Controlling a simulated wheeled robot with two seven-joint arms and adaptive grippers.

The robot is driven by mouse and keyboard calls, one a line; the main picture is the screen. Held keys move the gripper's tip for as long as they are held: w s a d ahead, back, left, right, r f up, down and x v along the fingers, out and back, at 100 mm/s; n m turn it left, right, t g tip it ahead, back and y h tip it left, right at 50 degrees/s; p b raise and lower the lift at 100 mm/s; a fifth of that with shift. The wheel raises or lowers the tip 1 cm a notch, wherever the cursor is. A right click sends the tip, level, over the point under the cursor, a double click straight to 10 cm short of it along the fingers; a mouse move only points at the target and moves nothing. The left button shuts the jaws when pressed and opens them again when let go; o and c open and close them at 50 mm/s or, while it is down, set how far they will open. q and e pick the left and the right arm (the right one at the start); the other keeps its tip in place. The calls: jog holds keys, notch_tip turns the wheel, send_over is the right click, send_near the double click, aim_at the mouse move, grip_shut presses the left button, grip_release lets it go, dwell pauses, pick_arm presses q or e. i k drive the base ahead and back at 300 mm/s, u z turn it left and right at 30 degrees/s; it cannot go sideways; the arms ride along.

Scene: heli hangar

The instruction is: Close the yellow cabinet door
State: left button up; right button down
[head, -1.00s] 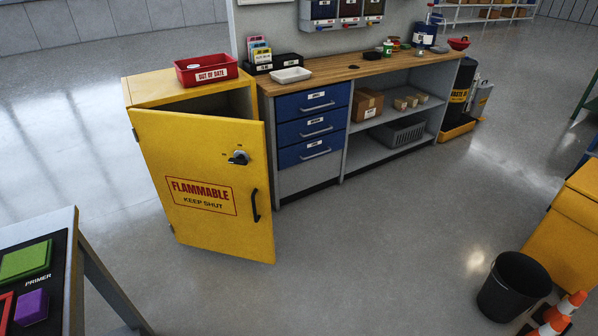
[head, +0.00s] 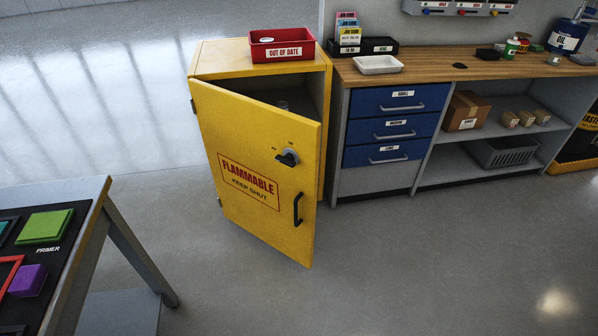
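The yellow cabinet (head: 222,58) stands left of the workbench in the head view. Its yellow door (head: 234,140) is hinged on the left and hangs partly open, its free right edge swung out toward me. The door carries a "FLAMMABLE KEEP SHUT" label (head: 248,181), a dark latch knob (head: 287,158) and a black handle (head: 298,208) near the free edge. A dim interior with a small pale item shows through the gap above the door. Neither of my grippers is in view.
A red "OUT OF DATE" tray (head: 282,45) sits on the cabinet. The wooden workbench (head: 440,68) with blue drawers (head: 397,128) adjoins its right side. A table (head: 92,195) with colored blocks stands at the lower left. The floor (head: 390,265) before the door is clear.

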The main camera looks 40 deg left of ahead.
aim_at(242, 136)
jog(key=u, duration=0.65)
jog(key=i, duration=0.85)
jog(key=u, duration=0.9)
